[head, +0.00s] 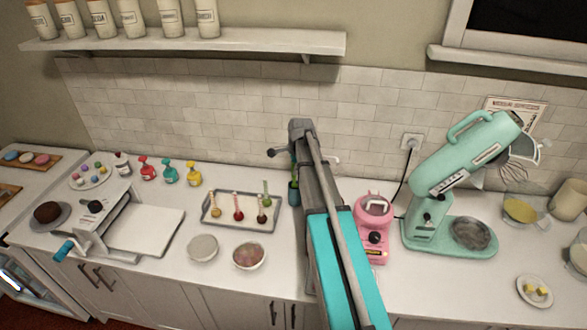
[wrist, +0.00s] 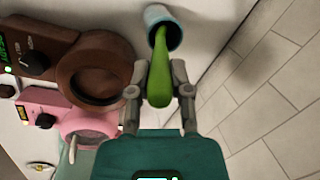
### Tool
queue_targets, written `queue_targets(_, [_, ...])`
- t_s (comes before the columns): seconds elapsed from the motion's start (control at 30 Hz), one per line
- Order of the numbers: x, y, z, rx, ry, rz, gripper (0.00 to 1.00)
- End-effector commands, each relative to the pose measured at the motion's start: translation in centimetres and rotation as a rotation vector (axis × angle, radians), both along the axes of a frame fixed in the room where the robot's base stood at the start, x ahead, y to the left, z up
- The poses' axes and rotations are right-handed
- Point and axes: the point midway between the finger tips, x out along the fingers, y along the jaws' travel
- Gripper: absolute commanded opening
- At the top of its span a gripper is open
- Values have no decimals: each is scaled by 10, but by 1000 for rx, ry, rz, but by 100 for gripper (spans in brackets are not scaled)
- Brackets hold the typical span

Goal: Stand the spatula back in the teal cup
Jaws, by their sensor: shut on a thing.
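The green spatula (wrist: 158,85) is between the fingers of my gripper (wrist: 159,76), which is shut on it. Its narrow end reaches into the mouth of the teal cup (wrist: 150,14) in the wrist view; how deep it goes is hidden. The broad green end points back toward my wrist. In the head view the teal cup (head: 293,194) stands on the counter left of my arm, partly covered by it. A strip of green shows just above the cup, beside my arm.
A pink machine (head: 372,206) stands right of my arm, with a mint stand mixer (head: 429,207) beyond it. A brown machine (wrist: 50,45) is left of the cup in the wrist view. A grey tray (head: 211,222) lies left of the cup. The tiled wall is close behind.

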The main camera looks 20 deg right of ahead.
Motion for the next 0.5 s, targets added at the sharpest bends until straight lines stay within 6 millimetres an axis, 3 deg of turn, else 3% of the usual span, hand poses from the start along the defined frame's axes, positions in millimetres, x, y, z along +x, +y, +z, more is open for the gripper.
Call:
queue_targets(0.2, [0, 0, -15, 0, 0, 0, 0])
queue_targets(0.5, [0, 1, -21, 0, 0, 1, 0])
